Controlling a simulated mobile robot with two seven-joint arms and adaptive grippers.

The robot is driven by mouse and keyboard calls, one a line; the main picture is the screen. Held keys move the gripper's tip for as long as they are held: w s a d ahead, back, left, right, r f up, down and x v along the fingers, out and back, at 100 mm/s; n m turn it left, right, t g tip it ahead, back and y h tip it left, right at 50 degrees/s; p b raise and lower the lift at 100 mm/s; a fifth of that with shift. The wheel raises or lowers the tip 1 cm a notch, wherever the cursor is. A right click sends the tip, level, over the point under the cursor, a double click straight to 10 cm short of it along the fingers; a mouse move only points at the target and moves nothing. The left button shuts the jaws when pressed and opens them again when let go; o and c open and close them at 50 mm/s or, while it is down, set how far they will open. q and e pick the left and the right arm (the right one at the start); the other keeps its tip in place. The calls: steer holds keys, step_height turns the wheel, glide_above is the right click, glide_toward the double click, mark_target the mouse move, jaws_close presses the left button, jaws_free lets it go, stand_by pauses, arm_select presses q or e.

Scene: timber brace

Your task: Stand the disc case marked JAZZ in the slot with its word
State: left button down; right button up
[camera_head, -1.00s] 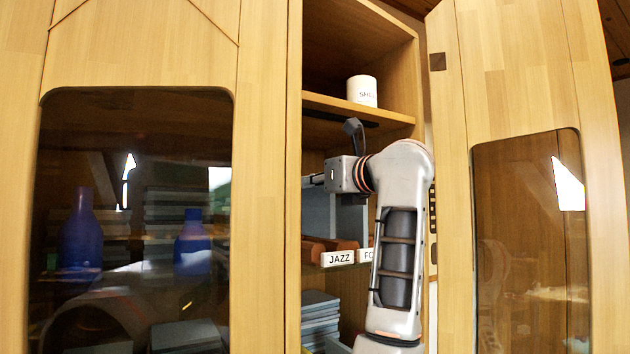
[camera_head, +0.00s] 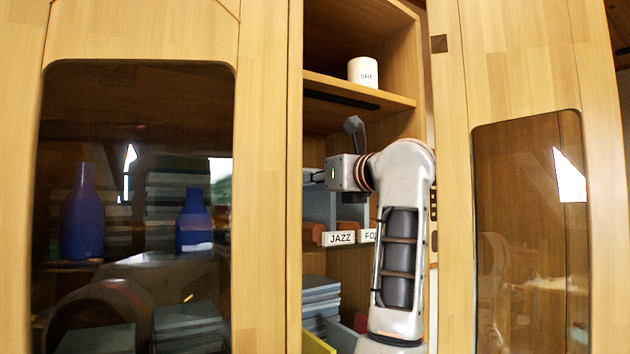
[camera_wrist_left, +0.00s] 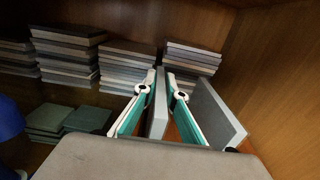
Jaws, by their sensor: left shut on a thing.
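My left gripper (camera_head: 314,178) reaches leftward into the open cabinet; its fingers are mostly hidden behind the door frame in the head view. In the left wrist view my left gripper (camera_wrist_left: 162,92) is shut on a thin grey case (camera_wrist_left: 157,115), upright between its two fingers. No word on the case is readable. The JAZZ label (camera_head: 339,238) is on the shelf front, below and right of the gripper, with reddish-brown blocks behind it. A second label (camera_head: 367,236), starting FO, is partly covered by my arm. My right gripper is not in view.
A grey upright panel (camera_wrist_left: 218,112) stands close right of the fingers in the left wrist view. Stacks of cases (camera_wrist_left: 128,65) lie behind. A white mug (camera_head: 363,72) is on the upper shelf. Glazed doors (camera_head: 530,85) flank the opening; a case stack (camera_head: 320,297) lies below.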

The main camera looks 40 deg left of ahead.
arm_select(q)
steer(key=c, duration=2)
jaws_free()
steer(key=shift+d, duration=0.1)
steer(key=v, duration=0.7)
steer(key=shift+s+d, duration=0.1)
steer(key=shift+d, duration=0.1)
